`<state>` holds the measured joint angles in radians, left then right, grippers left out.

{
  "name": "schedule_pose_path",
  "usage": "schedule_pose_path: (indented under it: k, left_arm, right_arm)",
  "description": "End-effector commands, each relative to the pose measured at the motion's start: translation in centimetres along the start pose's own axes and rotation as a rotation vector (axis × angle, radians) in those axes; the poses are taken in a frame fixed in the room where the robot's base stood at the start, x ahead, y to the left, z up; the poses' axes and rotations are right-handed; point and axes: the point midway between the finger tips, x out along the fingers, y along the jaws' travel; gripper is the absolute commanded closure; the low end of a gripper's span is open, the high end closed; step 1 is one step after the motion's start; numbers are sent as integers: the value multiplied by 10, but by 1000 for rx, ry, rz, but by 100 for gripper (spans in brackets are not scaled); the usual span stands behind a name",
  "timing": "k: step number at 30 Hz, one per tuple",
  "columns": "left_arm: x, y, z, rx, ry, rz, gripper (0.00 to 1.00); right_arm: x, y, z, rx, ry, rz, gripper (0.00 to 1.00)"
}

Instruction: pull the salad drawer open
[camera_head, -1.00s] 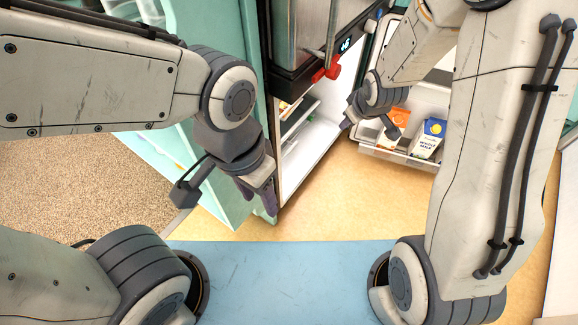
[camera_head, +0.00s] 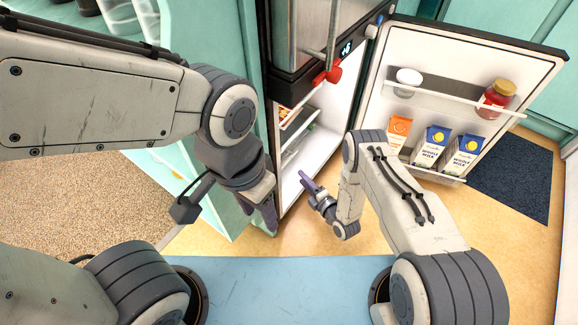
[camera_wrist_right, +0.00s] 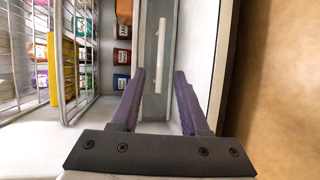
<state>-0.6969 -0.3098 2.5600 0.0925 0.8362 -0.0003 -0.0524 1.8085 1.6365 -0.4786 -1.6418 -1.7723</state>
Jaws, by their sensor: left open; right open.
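In the right wrist view, the salad drawer shows as a grey, see-through front (camera_wrist_right: 151,25) with a long white bar handle (camera_wrist_right: 162,55). My right gripper (camera_wrist_right: 159,73) is open and empty, its two fingers to either side of the handle's line in the picture. I cannot tell how far the fingertips are from the handle. In the head view, my right gripper (camera_head: 309,188) is low in front of the open fridge (camera_head: 322,137). The drawer cannot be made out clearly there. My left gripper (camera_head: 262,208) is open and empty, beside the fridge's left edge.
The fridge door (camera_head: 455,62) stands wide open on the right, with milk cartons (camera_head: 432,146), a jar (camera_head: 497,95) and a white item on its racks. In the right wrist view, a wire rack (camera_wrist_right: 68,50) with coloured packs is at left. Bare floor (camera_head: 300,238) lies in front.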

Motion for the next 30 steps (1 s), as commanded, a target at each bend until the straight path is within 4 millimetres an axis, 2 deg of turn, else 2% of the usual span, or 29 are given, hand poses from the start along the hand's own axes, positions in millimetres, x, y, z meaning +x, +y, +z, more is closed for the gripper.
schedule_pose_path:
  k: [5,18,24,30]
  left_arm:
    - [10,-1,0,0,0,0,50]
    - [56,-4,3,0,0,0,50]
    - [63,-4,3,0,0,0,50]
    - [62,-4,3,0,0,0,50]
  right_arm:
    - [8,-6,-5,-22,5,21,55]
    - [85,-5,-4,-19,3,21,55]
    - [100,-3,-4,-17,2,17,55]
    - [101,-1,-4,-16,2,16,55]
